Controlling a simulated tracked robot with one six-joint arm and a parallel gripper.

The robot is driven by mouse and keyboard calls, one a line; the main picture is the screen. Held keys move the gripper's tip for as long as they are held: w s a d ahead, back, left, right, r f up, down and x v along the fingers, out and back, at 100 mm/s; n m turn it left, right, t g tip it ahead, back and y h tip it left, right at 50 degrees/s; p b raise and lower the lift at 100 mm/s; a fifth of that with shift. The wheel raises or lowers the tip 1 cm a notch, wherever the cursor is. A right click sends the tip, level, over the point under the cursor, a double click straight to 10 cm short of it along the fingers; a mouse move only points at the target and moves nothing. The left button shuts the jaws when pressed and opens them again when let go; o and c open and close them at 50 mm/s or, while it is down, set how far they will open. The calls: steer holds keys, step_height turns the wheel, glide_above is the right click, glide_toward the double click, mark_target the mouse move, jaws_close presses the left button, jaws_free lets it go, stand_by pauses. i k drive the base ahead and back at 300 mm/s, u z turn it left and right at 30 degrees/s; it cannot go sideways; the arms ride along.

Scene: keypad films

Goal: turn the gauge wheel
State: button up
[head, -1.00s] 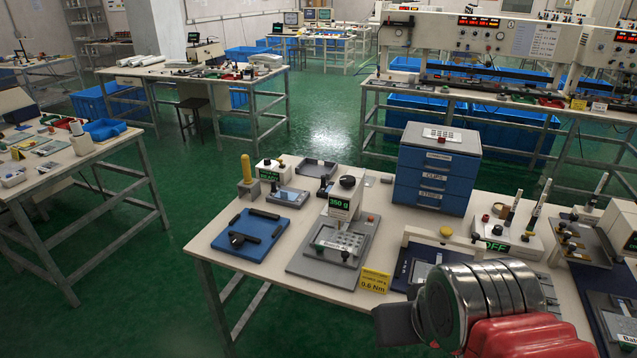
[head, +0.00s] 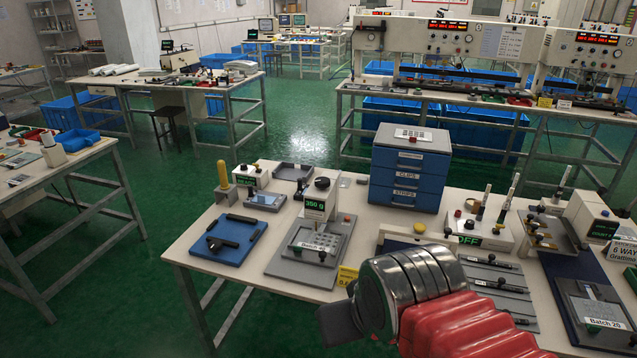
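The gauge stands on the near bench with a green display (head: 315,204) that seems to read 350 g. A round black wheel (head: 322,184) sits on its top. A grey plate with a pad of small keys (head: 318,241) and a label "Batch" lies below the display. My gripper (head: 335,324) shows as a dark block at the end of my metal and red arm, low in the middle. It appears in front of the bench's near edge, right of and below the gauge in the picture. Its fingers cannot be made out, and nothing is seen held.
A blue tray with a black tool (head: 228,240) lies left of the gauge, with a yellow-topped post (head: 223,174) behind. A blue drawer cabinet (head: 410,168) stands behind right. A yellow sign (head: 346,276) is by the near edge. Several fixtures crowd the right side.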

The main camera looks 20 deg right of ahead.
mark_target(321, 182)
steer(key=z, duration=0.05)
steer(key=i, duration=1)
steer(key=u, duration=0.05)
